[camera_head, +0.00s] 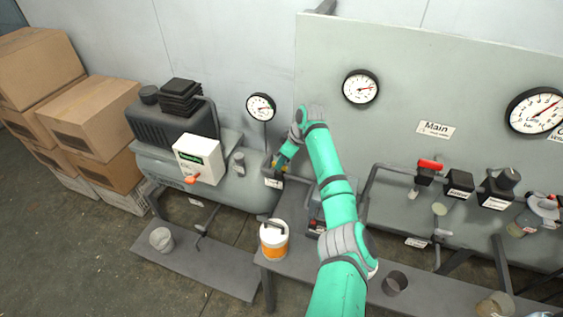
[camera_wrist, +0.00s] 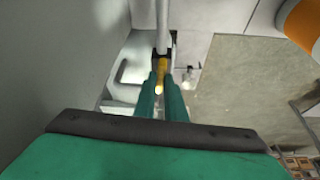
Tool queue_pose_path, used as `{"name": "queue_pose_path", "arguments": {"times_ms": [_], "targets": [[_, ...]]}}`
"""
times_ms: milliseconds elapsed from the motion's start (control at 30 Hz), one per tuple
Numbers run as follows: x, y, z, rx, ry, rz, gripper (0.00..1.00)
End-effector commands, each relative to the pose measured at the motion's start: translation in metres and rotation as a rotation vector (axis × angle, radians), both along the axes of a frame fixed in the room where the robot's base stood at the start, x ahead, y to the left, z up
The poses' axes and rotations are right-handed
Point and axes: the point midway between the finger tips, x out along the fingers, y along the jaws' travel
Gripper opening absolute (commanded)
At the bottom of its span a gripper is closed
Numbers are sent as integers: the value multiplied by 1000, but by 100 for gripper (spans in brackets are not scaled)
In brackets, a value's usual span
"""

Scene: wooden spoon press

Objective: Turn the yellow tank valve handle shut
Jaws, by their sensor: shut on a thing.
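The yellow tank valve handle (camera_wrist: 161,75) is between my gripper's two green fingers (camera_wrist: 162,90) in the wrist view. The fingers are closed on it, and it lies in line with them below a grey pipe (camera_wrist: 162,22). In the head view, my gripper (camera_head: 279,166) is at the right end of the grey tank (camera_head: 240,190), beside a small white label (camera_head: 273,183). There the handle is mostly hidden by my gripper, with only a small yellow-orange bit showing.
A dial gauge (camera_head: 261,107) stands above the tank. A white switch box (camera_head: 200,158) is to the left. An orange-and-white can (camera_head: 273,240) stands on the bench below. A grey panel (camera_head: 420,90) with gauges and a red-handled valve (camera_head: 430,166) is to the right. Cardboard boxes (camera_head: 95,115) stand far left.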

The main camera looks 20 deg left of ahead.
Motion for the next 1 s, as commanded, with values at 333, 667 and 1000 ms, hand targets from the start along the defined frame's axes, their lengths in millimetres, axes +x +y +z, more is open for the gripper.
{"name": "queue_pose_path", "arguments": {"times_ms": [333, 667, 1000], "targets": [[-3, 3, 0, 5, -1, -301, 0], [-5, 4, 1, 4, -2, -615, 0], [-6, 7, 1, 4, -2, -938, 0]]}}
